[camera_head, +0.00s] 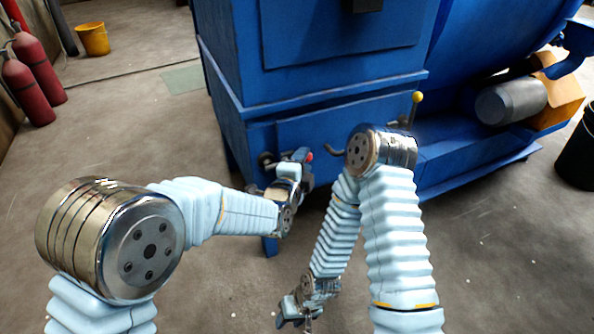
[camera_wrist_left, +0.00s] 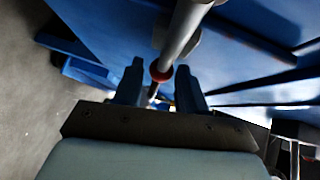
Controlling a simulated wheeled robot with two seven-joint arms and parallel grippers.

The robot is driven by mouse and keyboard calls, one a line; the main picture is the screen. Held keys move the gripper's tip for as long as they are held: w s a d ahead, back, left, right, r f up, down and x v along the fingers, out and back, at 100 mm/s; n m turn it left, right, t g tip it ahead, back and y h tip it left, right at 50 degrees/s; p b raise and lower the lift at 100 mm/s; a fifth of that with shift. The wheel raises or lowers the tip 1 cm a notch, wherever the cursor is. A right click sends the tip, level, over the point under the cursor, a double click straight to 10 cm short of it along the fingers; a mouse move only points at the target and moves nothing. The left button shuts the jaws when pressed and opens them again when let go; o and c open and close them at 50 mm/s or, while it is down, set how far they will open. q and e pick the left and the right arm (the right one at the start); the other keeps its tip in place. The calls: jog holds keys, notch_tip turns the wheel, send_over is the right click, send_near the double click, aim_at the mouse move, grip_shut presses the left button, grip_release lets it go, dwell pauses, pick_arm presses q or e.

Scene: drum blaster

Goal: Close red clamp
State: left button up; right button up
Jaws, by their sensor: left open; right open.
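The red clamp shows in the head view as a small red tip (camera_head: 309,156) at the front of the blue machine, mostly hidden behind my left gripper (camera_head: 299,164). In the left wrist view my left gripper (camera_wrist_left: 160,67) is open, with one dark finger on each side of a grey rod (camera_wrist_left: 183,30) that carries a red collar or knob (camera_wrist_left: 161,72). The red part lies between the fingertips; I cannot tell whether either finger touches it. My right gripper (camera_head: 294,314) hangs low over the floor, open and away from the machine.
The blue machine (camera_head: 330,95) fills the upper middle. A yellow-knobbed lever (camera_head: 417,98) stands right of my right elbow. Red extinguishers (camera_head: 38,68) and a yellow bucket (camera_head: 93,40) are at left; a black bin (camera_head: 577,150) is at right. The floor is otherwise largely clear.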

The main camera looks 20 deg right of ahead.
pick_arm(q)
jog(key=p+v, duration=0.1)
jog(key=v, duration=1.2)
jog(key=shift+s, duration=0.15)
jog(key=shift+a+f, duration=0.1)
jog(key=shift+a, duration=0.1)
jog(key=w+a+f+n+g+y, duration=0.1)
jog(key=a+f+n+g+y, duration=0.15)
jog(key=a+f+n, duration=0.5)
jog(key=w+a+f+n+g+y, duration=0.1)
jog(key=a+f+n+g+y, duration=0.2)
jog(key=a+f, duration=0.7)
jog(key=s+a+f+n+g+y, duration=0.1)
jog(key=s+a+f+n+g, duration=0.2)
jog(key=s+a+f+n, duration=0.35)
jog(key=s+a+f+n+g, duration=0.35)
jog(key=s+f+n, duration=0.35)
jog(key=f+n, duration=0.3)
notch_tip(320, 180, up, 14)
jog(key=p, duration=1.4)
jog(key=shift+s+f+t, duration=0.25)
jog(key=shift+s+t, duration=0.05)
jog(key=shift+s, duration=0.1)
